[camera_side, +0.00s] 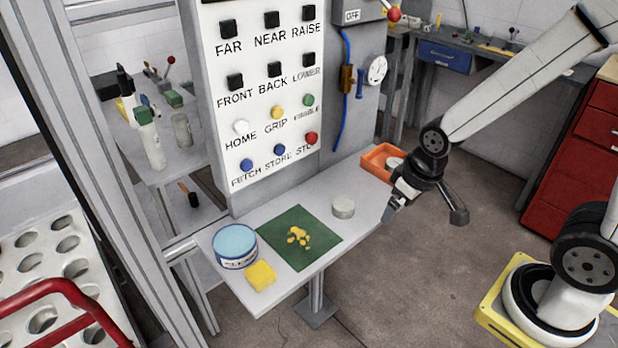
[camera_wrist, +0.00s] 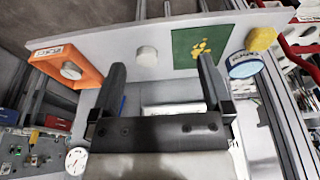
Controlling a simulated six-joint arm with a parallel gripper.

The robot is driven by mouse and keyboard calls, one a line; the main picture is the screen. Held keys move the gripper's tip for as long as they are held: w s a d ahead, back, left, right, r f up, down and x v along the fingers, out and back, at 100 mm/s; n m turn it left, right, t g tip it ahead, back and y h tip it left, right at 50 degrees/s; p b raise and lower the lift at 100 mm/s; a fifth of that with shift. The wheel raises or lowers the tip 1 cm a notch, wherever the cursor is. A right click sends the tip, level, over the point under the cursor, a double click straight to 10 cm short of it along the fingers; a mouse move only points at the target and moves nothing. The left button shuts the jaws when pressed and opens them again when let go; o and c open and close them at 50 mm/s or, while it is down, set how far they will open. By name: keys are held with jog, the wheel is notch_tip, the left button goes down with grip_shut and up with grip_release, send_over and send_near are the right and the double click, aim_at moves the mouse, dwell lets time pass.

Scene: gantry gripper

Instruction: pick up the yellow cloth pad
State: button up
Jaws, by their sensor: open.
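The yellow cloth pad (camera_side: 260,276) lies on the near left corner of the grey shelf (camera_side: 362,214), in front of a round blue-topped tin. In the wrist view the yellow cloth pad (camera_wrist: 262,39) is at the right, beyond the tin and outside my fingers. My gripper (camera_side: 426,212) is by the shelf's right end in the side view, far from the pad. It also shows in the wrist view (camera_wrist: 161,68), with its two fingers wide apart and nothing between them. I cannot tell its exact height over the shelf.
The tin (camera_side: 235,247) stands close beside the pad. A green mat (camera_side: 283,222) with yellow bits, a grey round puck (camera_side: 343,207) and an orange tray (camera_side: 380,160) are also on the shelf. A button panel (camera_side: 265,110) rises behind it.

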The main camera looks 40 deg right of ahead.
jog(key=shift+w, duration=0.1)
dwell(0.7)
jog(key=n+g+y, duration=0.1)
jog(key=n+g, duration=0.2)
jog(key=n, duration=1.5)
send_over(260, 270)
jog(key=d, duration=0.1)
notch_tip(260, 270, down, 8)
jog(key=shift+f, duration=0.15)
jog(key=shift+f, duration=0.1)
jog(key=shift+a+f, duration=0.15)
jog(key=shift+f, duration=1.05)
jog(key=shift+a+f, duration=0.2)
jog(key=shift+f, duration=1.1)
jog(key=shift+a+f, duration=0.2)
jog(key=shift+f, duration=1.1)
